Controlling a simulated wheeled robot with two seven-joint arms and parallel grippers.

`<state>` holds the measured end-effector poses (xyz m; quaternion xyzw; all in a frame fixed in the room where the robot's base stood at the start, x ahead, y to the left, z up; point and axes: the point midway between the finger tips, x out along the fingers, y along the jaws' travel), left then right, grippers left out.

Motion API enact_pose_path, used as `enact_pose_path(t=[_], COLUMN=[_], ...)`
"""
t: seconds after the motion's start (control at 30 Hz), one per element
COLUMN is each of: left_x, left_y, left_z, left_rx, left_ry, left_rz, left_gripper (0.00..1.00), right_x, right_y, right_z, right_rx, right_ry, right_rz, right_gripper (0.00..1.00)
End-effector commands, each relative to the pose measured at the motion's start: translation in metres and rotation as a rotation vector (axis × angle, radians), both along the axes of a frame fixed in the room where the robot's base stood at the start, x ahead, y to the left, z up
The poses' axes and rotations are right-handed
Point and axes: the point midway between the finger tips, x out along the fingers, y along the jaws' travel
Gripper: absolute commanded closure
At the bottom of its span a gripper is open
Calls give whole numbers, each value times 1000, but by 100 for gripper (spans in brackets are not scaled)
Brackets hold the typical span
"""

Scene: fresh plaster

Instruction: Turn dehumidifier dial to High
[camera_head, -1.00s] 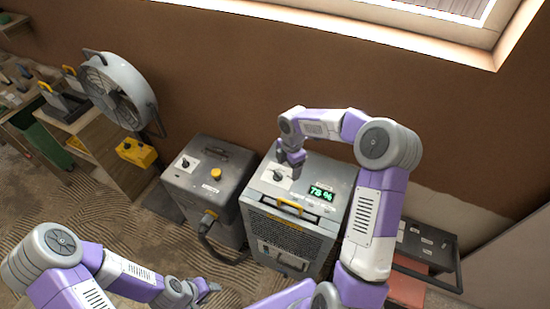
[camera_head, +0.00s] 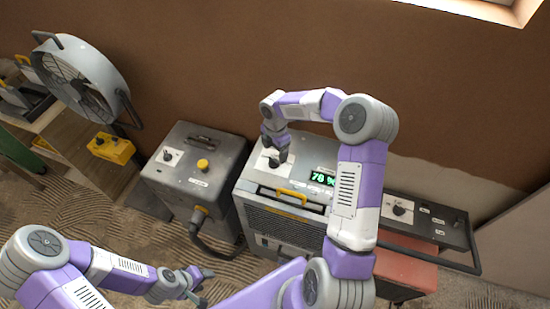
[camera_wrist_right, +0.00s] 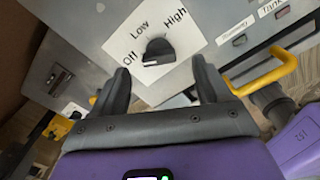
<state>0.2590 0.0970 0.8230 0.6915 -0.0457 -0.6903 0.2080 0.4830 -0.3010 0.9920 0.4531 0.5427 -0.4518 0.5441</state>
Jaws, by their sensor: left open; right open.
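The dehumidifier (camera_head: 285,226) is a grey box with a yellow handle and a green display reading 78 %. Its black dial (camera_wrist_right: 158,51) sits on a white plate marked Off, Low and High in the right wrist view. The dial's white mark is on its lower left side, towards Off. My right gripper (camera_head: 276,158) is over the dial's corner of the top and partly hides the dial in the head view. In the wrist view its open fingers (camera_wrist_right: 161,72) lie either side of the dial, apart from it. My left gripper (camera_head: 204,287) is open and empty, low over the floor.
A dark grey box (camera_head: 190,182) with a knob, yellow button and cable stands left of the dehumidifier. A fan (camera_head: 82,80) and yellow box (camera_head: 111,148) are farther left. A dark panel with a knob (camera_head: 425,219) is at right. The brown wall (camera_head: 230,60) is behind.

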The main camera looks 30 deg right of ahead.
Motion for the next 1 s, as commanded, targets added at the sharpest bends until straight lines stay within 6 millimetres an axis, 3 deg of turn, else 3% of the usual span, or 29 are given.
enact_pose_path(t=[0.1, 0.3, 0.63, 1.0], left_x=[0, 0, 0, 0], left_y=[0, 0, 0, 0], left_z=[-1, -2, -3, -3], left_rx=[0, 0, 0, 0], left_ry=[0, -1, -1, 0], left_rz=[0, 0, 0, 0], left_gripper=[51, 51, 51, 51], right_x=[-1, 0, 0, 0], right_y=[1, 0, 0, 0], right_z=[-22, -43, -47, -47], right_rx=[2, 0, 0, 0], right_ry=[3, 2, 1, 1], right_rz=[2, 1, 0, 0], right_gripper=[23, 23, 23, 79])
